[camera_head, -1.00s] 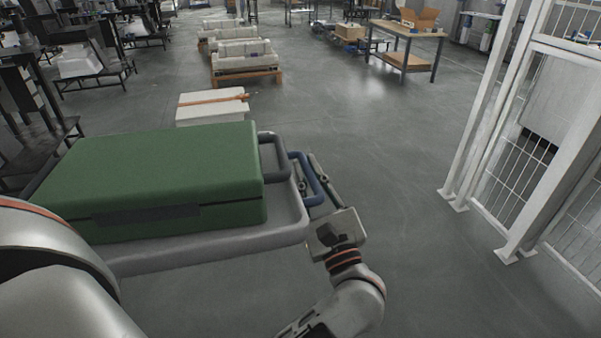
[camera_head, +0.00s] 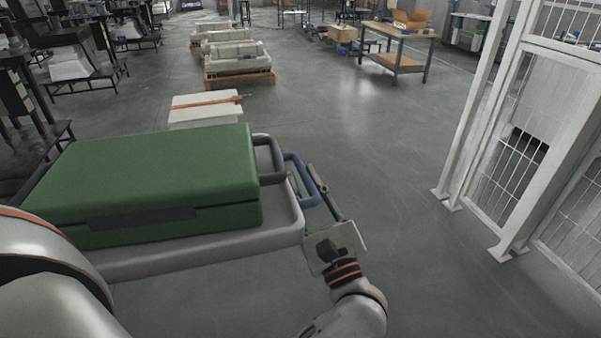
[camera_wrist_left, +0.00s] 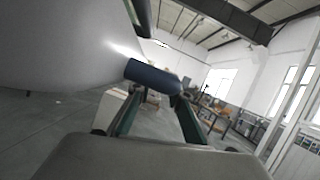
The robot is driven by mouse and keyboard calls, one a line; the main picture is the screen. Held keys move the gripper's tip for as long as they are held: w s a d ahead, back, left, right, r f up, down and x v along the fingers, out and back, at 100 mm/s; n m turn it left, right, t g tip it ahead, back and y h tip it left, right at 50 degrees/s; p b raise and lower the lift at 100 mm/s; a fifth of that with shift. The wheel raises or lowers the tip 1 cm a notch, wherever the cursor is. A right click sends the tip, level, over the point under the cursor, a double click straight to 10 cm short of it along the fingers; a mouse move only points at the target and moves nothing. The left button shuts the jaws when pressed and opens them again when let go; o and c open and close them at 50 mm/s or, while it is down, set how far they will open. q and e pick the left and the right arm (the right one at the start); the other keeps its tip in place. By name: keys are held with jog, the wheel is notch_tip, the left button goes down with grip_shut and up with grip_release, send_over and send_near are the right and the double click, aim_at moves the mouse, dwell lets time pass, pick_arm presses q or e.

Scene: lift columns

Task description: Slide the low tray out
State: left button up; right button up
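A blue handle (camera_head: 302,181) sticks out at the right end of the grey tray stack, beside and partly behind a dark grey handle (camera_head: 271,160). The low tray itself is mostly hidden under the upper grey tray (camera_head: 200,256). My left gripper (camera_head: 317,180) is at the right side of the blue handle. In the left wrist view its two fingers are spread apart, with the blue handle (camera_wrist_left: 153,75) across their tips. I cannot tell whether they touch it. My right gripper is not in view.
A green case (camera_head: 150,175) lies on the upper tray. A white box with an orange strap (camera_head: 205,110) stands on the floor beyond. A white mesh fence (camera_head: 500,150) is at the right. The floor between tray and fence is clear.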

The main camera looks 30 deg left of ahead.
pick_arm(q)
jog(key=v, duration=0.5)
jog(key=shift+s+d+f, duration=0.1)
jog(key=shift+s+d, duration=0.1)
jog(key=shift+d, duration=0.15)
